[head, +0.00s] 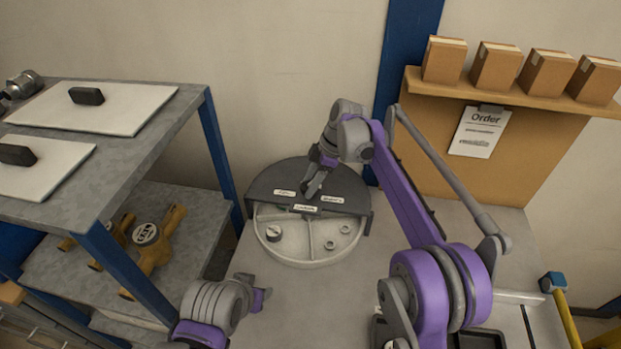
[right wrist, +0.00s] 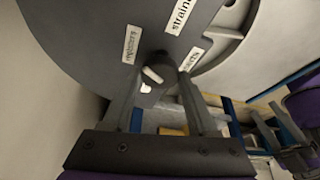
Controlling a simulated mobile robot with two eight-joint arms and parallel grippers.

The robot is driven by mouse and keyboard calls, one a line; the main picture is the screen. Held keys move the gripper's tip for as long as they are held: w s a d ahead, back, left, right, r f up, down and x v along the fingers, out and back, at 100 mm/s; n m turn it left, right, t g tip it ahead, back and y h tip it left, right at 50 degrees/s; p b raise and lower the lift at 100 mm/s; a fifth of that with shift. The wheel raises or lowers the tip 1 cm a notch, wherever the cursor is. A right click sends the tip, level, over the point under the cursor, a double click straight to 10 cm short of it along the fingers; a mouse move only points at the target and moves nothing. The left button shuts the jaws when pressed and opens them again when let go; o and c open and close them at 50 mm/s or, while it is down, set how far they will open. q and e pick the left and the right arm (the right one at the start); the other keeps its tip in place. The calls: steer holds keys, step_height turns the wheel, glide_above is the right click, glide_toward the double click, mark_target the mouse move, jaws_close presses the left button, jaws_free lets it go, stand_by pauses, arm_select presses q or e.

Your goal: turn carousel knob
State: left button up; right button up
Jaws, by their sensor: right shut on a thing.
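The carousel is a round light-grey tray (head: 295,243) with divided compartments, its back half under a dark grey cover (head: 265,188) with several white labels. My right gripper (head: 313,187) reaches down onto the middle of the cover. In the right wrist view, the dark knob (right wrist: 161,68) stands between the two fingers of my right gripper (right wrist: 158,92), which are shut on it. The gripper mostly hides the knob in the head view. My left gripper (head: 262,296) is low in the head view, in front of the carousel and apart from it; its jaw opening is unclear.
A grey shelf unit (head: 165,120) with a blue frame stands at the left, with brass-coloured meter bodies (head: 150,240) on its lower shelf. Small cardboard boxes (head: 497,67) line a wall shelf at the right. The counter right of the carousel (head: 385,235) is partly bare.

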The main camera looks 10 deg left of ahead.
steer(key=n, duration=0.2)
steer(key=shift+w+r+n+g+h+p, duration=0.1)
steer(key=shift+w+n+g+h+p, duration=0.1)
steer(key=shift+n+g+h+p, duration=0.15)
arm_select(q)
steer(key=shift+w+r, duration=0.65)
steer(key=shift+r, duration=0.35)
arm_select(e)
steer(key=shift+n+g+h, duration=0.25)
steer(key=shift+n+g, duration=0.3)
steer(key=shift+n, duration=0.9)
steer(key=o, duration=1.4)
steer(key=shift+a, duration=0.1)
steer(key=shift+c, duration=0.2)
